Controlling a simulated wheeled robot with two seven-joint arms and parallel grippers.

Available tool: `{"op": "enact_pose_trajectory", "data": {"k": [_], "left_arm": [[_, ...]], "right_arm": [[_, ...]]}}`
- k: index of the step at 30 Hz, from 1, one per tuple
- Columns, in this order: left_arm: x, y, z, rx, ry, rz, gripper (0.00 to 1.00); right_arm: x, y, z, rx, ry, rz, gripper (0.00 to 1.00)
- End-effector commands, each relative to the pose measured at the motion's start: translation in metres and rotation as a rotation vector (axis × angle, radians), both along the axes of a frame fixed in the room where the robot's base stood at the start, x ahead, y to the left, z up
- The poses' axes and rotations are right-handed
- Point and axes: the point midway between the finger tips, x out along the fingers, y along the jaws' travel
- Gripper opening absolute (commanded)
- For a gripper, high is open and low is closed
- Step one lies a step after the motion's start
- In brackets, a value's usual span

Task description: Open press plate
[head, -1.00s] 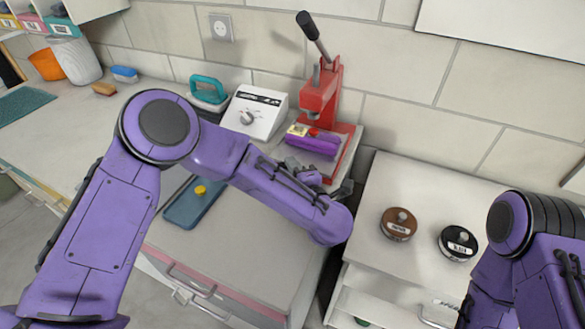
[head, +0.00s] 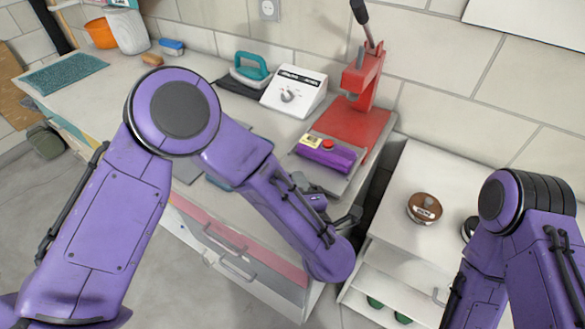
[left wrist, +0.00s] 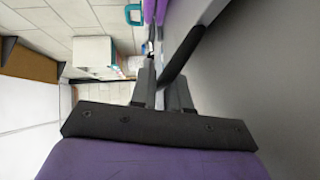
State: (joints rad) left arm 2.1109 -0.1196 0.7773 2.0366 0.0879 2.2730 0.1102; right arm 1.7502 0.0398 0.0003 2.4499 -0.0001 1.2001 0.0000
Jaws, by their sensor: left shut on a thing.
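A red press (head: 362,78) with a raised lever stands on the counter against the tiled wall. Its flat red base (head: 352,124) shows in front of the column. A purple block (head: 325,157) with a yellow label and a red button sits in front, on a grey plate (head: 333,180) that sticks out towards me. My left gripper (head: 317,194) is at the near edge of that plate, partly hidden by my purple arm. My right gripper is out of view.
A white control box (head: 294,91) and a teal-handled iron (head: 250,70) stand left of the press. A white cabinet (head: 400,180) with a brown round weight (head: 424,208) stands to the right, past a narrow gap. Drawer handles (head: 237,266) stick out below the counter.

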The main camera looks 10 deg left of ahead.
Motion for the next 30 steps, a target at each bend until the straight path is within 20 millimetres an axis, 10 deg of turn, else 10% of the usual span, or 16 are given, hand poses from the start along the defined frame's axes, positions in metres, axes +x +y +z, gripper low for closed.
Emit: {"op": "enact_pose_trajectory", "data": {"k": [9,12,22,30], "left_arm": [[-0.001,-0.002,0.001,-0.001,-0.004,-0.007,0.00],[-0.001,-0.002,0.001,-0.001,-0.004,-0.006,0.35],[-0.006,-0.004,0.001,-0.002,-0.004,-0.006,0.35],[-0.058,-0.030,0.008,0.000,-0.007,-0.010,0.35]], "right_arm": [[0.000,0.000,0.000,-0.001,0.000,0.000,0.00],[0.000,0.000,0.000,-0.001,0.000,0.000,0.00],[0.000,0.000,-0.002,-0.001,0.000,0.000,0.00],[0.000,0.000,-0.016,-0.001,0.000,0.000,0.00]]}}
